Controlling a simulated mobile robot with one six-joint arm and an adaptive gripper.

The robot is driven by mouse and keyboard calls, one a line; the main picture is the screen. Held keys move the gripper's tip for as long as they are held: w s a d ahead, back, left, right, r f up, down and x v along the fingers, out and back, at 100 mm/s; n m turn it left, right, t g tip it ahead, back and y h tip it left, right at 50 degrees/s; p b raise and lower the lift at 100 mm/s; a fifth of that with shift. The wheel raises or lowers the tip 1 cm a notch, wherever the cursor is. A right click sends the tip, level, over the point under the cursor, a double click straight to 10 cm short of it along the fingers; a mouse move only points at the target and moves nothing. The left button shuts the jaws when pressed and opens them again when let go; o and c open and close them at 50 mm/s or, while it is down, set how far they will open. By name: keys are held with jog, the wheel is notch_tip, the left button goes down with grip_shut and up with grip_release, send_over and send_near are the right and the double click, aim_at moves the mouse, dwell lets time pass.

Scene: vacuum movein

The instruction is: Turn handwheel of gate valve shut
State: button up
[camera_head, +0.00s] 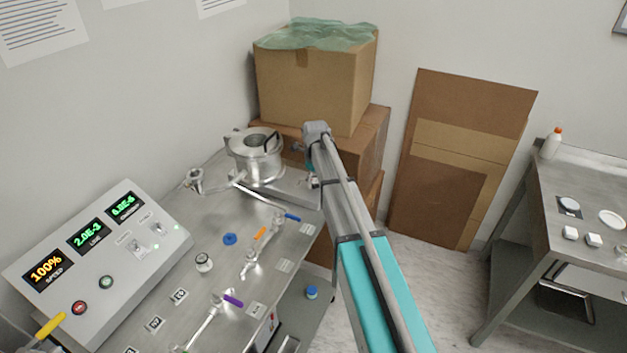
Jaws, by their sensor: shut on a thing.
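The gate valve (287,187) is a flat metal body on the steel bench, under a round metal chamber flange. Its right end runs up to my arm. My gripper (313,182) shows only as a small grey part beside my arm, at that right end. It is shut on the handwheel, which is mostly hidden behind my gripper and arm. I cannot make out the fingertips or how far the wheel is turned.
The metal chamber (256,165) stands left of my gripper. A control box (100,260) with lit displays is at the left. Small valves with blue, orange and purple handles are on the bench. Stacked cardboard boxes (313,85) stand close behind. A side table (590,185) is at the right.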

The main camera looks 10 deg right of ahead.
jog(key=shift+w, duration=0.2)
jog(key=o, duration=1)
jog(key=shift+s, duration=0.1)
